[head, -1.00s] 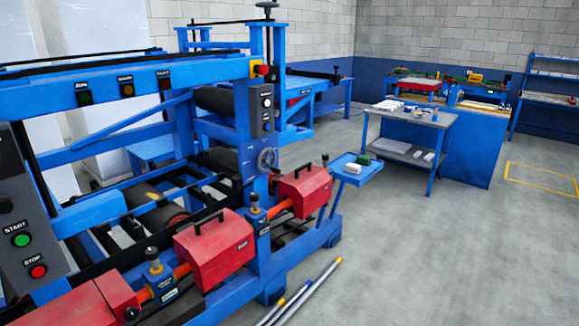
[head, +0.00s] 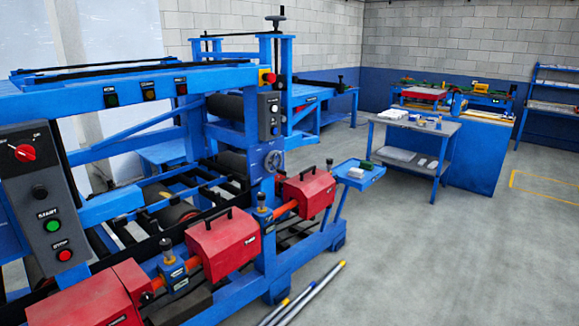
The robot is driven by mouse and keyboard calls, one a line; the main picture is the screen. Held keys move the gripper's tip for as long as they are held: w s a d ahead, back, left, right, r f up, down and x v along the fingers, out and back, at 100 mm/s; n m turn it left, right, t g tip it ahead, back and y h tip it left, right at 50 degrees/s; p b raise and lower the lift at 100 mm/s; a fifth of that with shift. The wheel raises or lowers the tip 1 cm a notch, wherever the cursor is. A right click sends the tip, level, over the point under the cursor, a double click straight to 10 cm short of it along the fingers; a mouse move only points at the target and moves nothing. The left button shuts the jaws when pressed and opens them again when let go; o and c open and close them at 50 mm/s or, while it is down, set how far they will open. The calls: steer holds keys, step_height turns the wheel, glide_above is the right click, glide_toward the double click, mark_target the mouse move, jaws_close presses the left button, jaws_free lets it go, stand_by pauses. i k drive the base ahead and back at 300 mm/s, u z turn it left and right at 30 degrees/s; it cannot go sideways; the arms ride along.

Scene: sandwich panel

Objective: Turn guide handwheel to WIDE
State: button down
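A small grey handwheel (head: 273,161) is mounted on the blue upright post of the machine, just below a grey button box (head: 269,116), in the head view. Its markings are too small to read, so I cannot tell whether it points to WIDE. A second, dark handwheel (head: 275,19) sits on top of a threaded spindle above the same post. I cannot tell from the labels which one is the guide handwheel. My gripper is not in view.
Red boxes (head: 222,243) with black handles line the machine's near side. A control panel (head: 46,195) with START and STOP buttons stands at the left. Rods (head: 305,293) lie on the floor in front. A small blue tray (head: 357,174) juts out right. Open floor lies at right.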

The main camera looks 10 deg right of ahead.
mark_target(273, 162)
steer(key=u, duration=0.1)
steer(key=i, duration=0.95)
steer(key=z, duration=0.9)
steer(key=k, duration=0.15)
steer(key=u, duration=3.15)
